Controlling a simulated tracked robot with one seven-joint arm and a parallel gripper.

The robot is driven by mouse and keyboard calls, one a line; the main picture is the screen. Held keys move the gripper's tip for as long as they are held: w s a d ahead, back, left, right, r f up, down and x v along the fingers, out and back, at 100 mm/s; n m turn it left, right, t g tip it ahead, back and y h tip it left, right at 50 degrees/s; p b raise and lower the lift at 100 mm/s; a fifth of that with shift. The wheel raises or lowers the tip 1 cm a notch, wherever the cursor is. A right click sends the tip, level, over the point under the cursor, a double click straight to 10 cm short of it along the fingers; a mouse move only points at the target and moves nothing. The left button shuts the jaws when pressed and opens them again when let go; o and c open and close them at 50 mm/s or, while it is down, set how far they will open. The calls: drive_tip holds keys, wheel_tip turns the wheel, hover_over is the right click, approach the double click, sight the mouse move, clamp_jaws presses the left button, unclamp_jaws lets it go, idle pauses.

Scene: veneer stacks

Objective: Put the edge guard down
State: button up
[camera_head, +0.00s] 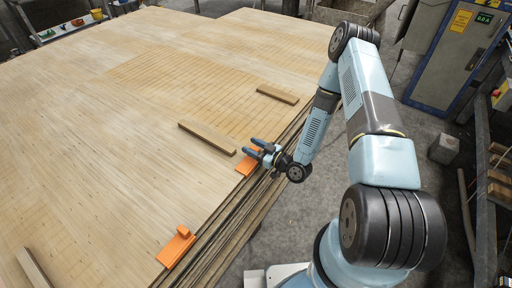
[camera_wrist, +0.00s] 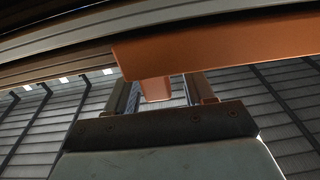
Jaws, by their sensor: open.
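An orange edge guard (camera_head: 246,165) sits on the right-hand edge of the veneer stack (camera_head: 130,150), partly hidden by my gripper (camera_head: 253,146). In the wrist view the guard (camera_wrist: 225,50) runs along the layered stack edge, and its small orange block (camera_wrist: 155,88) lies between my two fingers (camera_wrist: 160,92). The fingers are open, with a gap showing on each side of the block. A second orange edge guard (camera_head: 175,249), with a raised block on top, lies on the same edge nearer the camera.
Loose wooden battens lie on the stack: one (camera_head: 207,137) beside my gripper, another (camera_head: 278,94) farther back, and one (camera_head: 34,268) at lower left. Concrete floor (camera_head: 300,225) shows beside the stack.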

drive_tip(key=v, duration=1.1)
drive_tip(key=shift+s+d, duration=0.2)
drive_tip(key=shift+d, duration=0.1)
